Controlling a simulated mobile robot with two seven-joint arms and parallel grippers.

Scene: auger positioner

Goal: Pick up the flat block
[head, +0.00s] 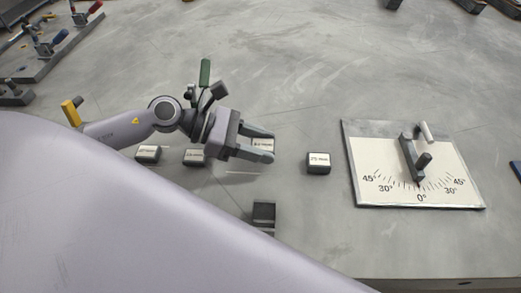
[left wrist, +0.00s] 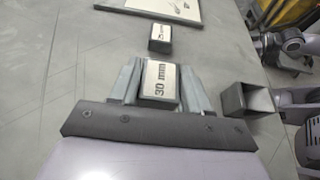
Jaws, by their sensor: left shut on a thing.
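My left gripper (head: 266,149) is shut on a small block with a pale label (head: 263,142). In the left wrist view the block, marked "30 mm" (left wrist: 160,80), sits between the two fingers (left wrist: 158,84), label facing up. The fingers lie along its two sides and partly hide it in the head view. I cannot tell whether it is clear of the table. Which block the task calls flat is not marked. My right gripper cannot be made out in either view.
A 25 mm block (head: 318,163) stands right of the gripper. Two similar blocks (head: 148,154) (head: 194,157) stand left. An angle-scale plate (head: 372,196) with a lever lies at right. Clamps (head: 50,46) lie back left.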

